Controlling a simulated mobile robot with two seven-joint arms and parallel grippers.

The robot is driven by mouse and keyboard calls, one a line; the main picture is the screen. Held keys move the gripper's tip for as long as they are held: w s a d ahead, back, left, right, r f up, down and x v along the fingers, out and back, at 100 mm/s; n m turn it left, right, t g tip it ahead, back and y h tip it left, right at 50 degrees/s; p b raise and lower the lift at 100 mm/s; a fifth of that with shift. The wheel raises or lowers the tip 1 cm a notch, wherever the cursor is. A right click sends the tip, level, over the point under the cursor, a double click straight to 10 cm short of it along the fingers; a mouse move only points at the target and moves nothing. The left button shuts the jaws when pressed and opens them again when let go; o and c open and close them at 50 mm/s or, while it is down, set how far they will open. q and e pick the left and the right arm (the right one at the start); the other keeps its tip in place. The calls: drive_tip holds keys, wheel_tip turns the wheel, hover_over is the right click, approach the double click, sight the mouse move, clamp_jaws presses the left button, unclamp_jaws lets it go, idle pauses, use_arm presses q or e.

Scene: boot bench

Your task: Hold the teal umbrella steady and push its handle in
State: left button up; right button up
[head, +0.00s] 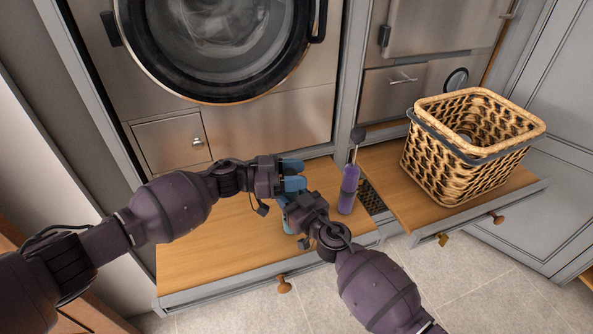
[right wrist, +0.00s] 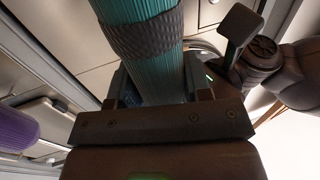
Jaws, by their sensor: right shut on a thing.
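The teal umbrella (head: 289,226) stands on the wooden bench, mostly covered by my grippers in the head view. In the right wrist view, its ribbed teal body (right wrist: 146,45) with a dark band rises between the fingers of my right gripper (right wrist: 160,95). My right gripper, also in the head view (head: 288,203), is shut around the umbrella's body. My left gripper (head: 293,175) is just above it, its blue fingers apart with a gap between them. The teal umbrella's handle cannot be made out in the head view.
A purple umbrella (head: 348,190) with its dark handle (head: 358,135) raised on a thin shaft stands close to the right, beside a dark grate (head: 371,198). A wicker basket (head: 465,175) sits on the right bench section. The bench's left part (head: 210,250) is clear. A washer (head: 215,45) is behind.

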use_arm(q)
drive_tip(key=shift+o, duration=1.4)
drive_tip(key=shift+r, duration=0.1)
drive_tip(key=a, duration=1.2)
drive_tip(key=shift+s, duration=0.4)
use_arm(e)
drive_tip(key=o, duration=1.1)
drive_tip(key=shift+s, duration=0.1)
